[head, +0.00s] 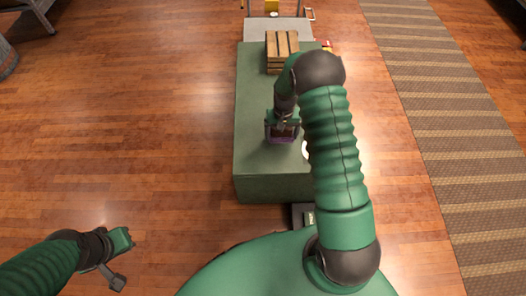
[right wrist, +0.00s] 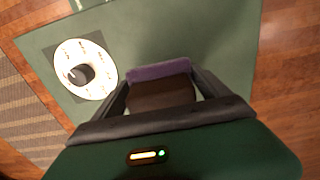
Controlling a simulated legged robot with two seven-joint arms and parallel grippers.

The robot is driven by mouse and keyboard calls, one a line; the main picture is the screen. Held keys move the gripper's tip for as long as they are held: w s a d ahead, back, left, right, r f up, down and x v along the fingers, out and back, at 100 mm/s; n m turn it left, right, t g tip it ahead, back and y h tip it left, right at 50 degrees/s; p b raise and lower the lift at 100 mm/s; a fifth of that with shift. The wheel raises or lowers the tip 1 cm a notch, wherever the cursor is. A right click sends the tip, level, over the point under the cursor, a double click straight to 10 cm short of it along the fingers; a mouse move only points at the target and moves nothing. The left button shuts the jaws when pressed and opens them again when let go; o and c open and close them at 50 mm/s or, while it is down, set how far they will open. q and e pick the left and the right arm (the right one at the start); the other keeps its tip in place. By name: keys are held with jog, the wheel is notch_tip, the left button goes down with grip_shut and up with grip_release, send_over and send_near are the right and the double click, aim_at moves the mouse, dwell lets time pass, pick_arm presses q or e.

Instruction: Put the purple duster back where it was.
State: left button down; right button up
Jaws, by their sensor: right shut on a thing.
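The purple duster (head: 283,140) is at my right gripper (head: 282,134), above or on the green counter; I cannot tell if it touches the top. In the right wrist view, the duster (right wrist: 159,70) shows as a purple strip along a dark brown block, between the two fingers of my right gripper (right wrist: 165,88). The gripper is shut on it. The green counter (head: 262,186) also fills much of the right wrist view (right wrist: 215,35).
A wooden crate (head: 282,51) stands at the counter's far end. The counter's left part is clear.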

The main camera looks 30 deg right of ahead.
jog(key=b, duration=0.2)
send_over(263, 152)
jog(key=shift+d+f, duration=0.2)
jog(key=shift+f, duration=0.45)
notch_tip(263, 152, down, 4)
jog(key=shift+s+a+r+b, duration=0.1)
jog(key=shift+r+b, duration=0.15)
jog(key=shift+b, duration=0.8)
jog(key=shift+r, duration=0.1)
jog(key=shift+c, duration=0.6)
jog(key=o, duration=1.1)
jog(key=shift+o, duration=0.2)
notch_tip(263, 152, up, 12)
jog(key=p, duration=0.6)
jog(key=s+a+r+n+t, duration=0.1)
jog(key=s+a+r+n, duration=0.2)
jog(key=s+a+r, duration=0.2)
jog(key=s+a+r+n+t, duration=0.1)
jog(key=s+a+r+n, duration=0.2)
jog(key=s, duration=0.7)
jog(key=a+r, duration=0.2)
jog(key=a, duration=0.1)
jog(key=shift+s+a+t, duration=0.15)
jog(key=shift+s+t, duration=0.05)
jog(key=shift+t, duration=0.1)
